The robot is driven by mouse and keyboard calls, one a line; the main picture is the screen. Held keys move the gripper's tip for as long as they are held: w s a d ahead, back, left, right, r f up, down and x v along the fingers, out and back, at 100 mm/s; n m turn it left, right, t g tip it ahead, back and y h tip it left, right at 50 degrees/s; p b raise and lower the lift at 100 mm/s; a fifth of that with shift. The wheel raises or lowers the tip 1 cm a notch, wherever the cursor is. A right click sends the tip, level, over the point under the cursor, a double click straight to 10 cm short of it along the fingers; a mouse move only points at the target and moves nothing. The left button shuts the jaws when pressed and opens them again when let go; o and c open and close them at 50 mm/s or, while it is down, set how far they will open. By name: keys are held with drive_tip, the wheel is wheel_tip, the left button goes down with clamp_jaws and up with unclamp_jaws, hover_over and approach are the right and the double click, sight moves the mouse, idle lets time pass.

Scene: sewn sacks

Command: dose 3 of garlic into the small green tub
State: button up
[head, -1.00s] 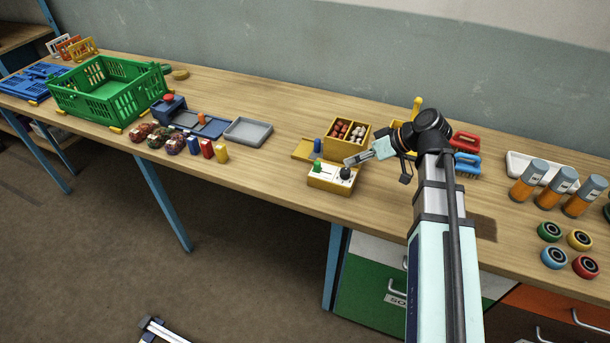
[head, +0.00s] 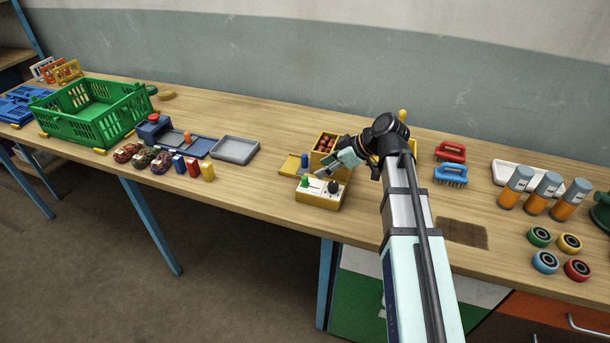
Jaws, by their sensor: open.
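A yellow divided box (head: 326,142) stands at mid-table. Reddish-brown bulbs show in its left compartment; the right compartment, where garlic-like white pieces showed earlier, is now behind my gripper. My gripper (head: 318,172) is open and empty, pointing left, over or just behind a yellow box with a pale top (head: 310,196). That box carries a green knob (head: 305,181) and a black knob (head: 333,187). I cannot tell whether the fingers touch anything. I cannot make out a small green tub for certain.
A large green crate (head: 130,112) stands left, with patterned sacks (head: 140,160) and a grey tray (head: 235,150) nearby. Red (head: 451,152) and blue (head: 450,174) brushes, orange-grey bottles (head: 546,190) and several rollers (head: 545,262) lie right.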

sight(306, 177)
drive_tip(key=p+x, duration=0.1)
drive_tip(key=x, duration=0.8)
drive_tip(key=shift+p, duration=0.4)
clamp_jaws()
